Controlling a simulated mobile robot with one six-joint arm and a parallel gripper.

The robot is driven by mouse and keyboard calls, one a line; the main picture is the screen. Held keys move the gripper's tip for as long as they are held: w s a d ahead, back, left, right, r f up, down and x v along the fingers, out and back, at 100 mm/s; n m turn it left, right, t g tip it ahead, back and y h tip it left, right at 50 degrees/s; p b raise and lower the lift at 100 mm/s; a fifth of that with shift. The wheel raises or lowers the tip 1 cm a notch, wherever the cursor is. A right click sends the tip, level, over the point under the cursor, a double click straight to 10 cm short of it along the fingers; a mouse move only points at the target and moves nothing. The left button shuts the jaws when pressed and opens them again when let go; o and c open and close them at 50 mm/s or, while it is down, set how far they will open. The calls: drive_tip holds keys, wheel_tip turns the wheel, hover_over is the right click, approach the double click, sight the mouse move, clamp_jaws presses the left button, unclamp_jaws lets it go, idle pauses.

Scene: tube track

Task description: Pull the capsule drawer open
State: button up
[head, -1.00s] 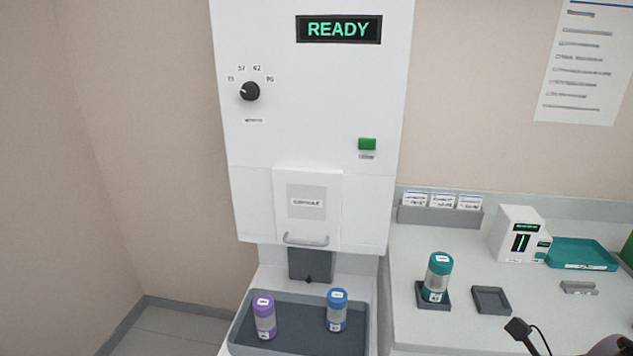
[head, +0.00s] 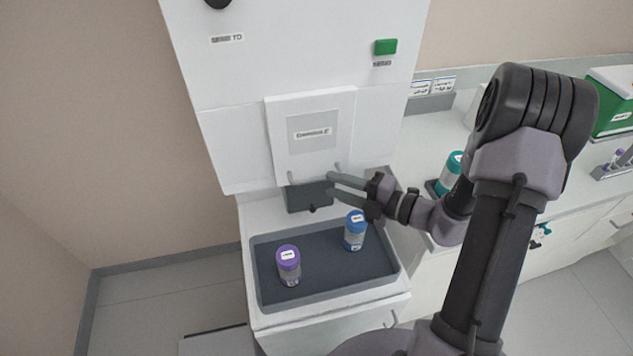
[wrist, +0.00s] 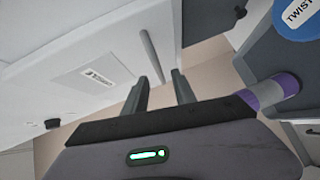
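The capsule drawer (head: 310,158) is a white front panel with a grey label, low on the tall white cabinet. It looks shut. Its grey bar handle (head: 293,178) runs along the lower edge, its right part partly hidden by my fingers. My gripper (head: 329,183) reaches in from the right with its fingers apart, close to the handle. In the wrist view the handle (wrist: 152,52) is a slim bar whose near end lies between the fingertips of my gripper (wrist: 160,75). The fingers are open, and I cannot tell whether they touch the bar.
A dark tray (head: 325,288) below holds a purple-capped capsule (head: 288,266) and a blue-capped capsule (head: 355,232), the blue one close under my gripper. A teal-capped capsule (head: 449,174) stands on the right counter, partly behind my arm. A green button (head: 385,47) is higher up.

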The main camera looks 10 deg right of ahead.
sight(321, 180)
drive_tip(key=x, duration=0.5)
drive_tip(key=shift+w+a+b, duration=0.1)
drive_tip(key=shift+a+b, duration=0.1)
drive_tip(key=shift+b, duration=0.2)
clamp_jaws()
idle(1.0)
